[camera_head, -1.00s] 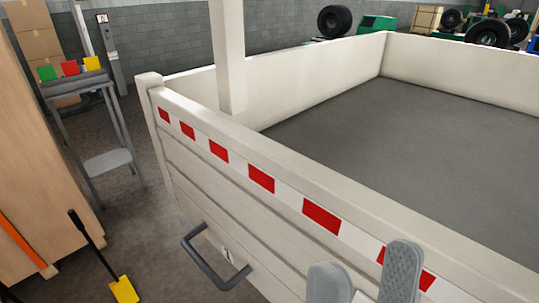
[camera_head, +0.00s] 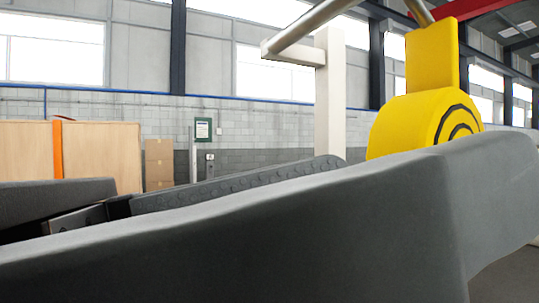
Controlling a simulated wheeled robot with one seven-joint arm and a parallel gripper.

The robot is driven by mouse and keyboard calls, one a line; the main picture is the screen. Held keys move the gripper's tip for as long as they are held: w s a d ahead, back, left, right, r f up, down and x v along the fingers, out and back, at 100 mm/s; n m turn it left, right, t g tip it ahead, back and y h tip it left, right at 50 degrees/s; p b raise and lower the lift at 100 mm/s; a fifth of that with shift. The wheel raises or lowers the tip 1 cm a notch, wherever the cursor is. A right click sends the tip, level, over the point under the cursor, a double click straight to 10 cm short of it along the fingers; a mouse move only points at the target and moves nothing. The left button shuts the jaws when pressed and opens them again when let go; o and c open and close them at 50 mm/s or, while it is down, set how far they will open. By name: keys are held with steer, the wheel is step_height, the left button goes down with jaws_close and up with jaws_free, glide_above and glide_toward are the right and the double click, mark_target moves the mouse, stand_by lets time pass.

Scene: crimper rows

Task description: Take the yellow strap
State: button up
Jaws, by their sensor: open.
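The yellow strap (camera_head: 425,112) is at the upper right of the head view. It is a thick roll with dark spiral lines on its side and a flat tail rising from its top towards a metal rod (camera_head: 420,10). My gripper (camera_head: 372,160) is open and very close to the camera. Its dark grey near finger fills the lower part of the picture and hides the bottom of the strap. The far finger, with a ribbed pad, ends just left of the strap. The strap shows beyond the near finger; I cannot tell whether it lies between the fingers.
A pale post (camera_head: 329,100) with a grey bar (camera_head: 305,28) stands left of the strap. Wooden panels (camera_head: 100,155) and cardboard boxes (camera_head: 159,163) stand farther back by the block wall (camera_head: 260,120). The floor is almost wholly hidden.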

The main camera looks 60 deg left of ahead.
mark_target(409, 98)
steer(key=shift+w+a+r+n+g+y+p, duration=0.25)
steer(key=shift+w+y, duration=0.35)
steer(key=shift+w, duration=0.95)
steer(key=shift+w+a+r+m+g+y+p, duration=0.15)
steer(key=shift+w+a+y, duration=0.35)
steer(key=shift+w, duration=1.05)
steer(key=shift+w+a+r+n+g+y+p, duration=0.1)
steer(key=shift+w+a+n+g+y, duration=0.15)
steer(key=shift+w+y, duration=0.9)
steer(key=shift+w+d+h, duration=0.1)
steer(key=shift+w+h, duration=0.3)
steer(key=shift+h, duration=0.05)
jaws_close()
steer(key=shift+r, duration=0.15)
steer(key=shift+r+p, duration=0.65)
steer(key=shift+r, duration=0.9)
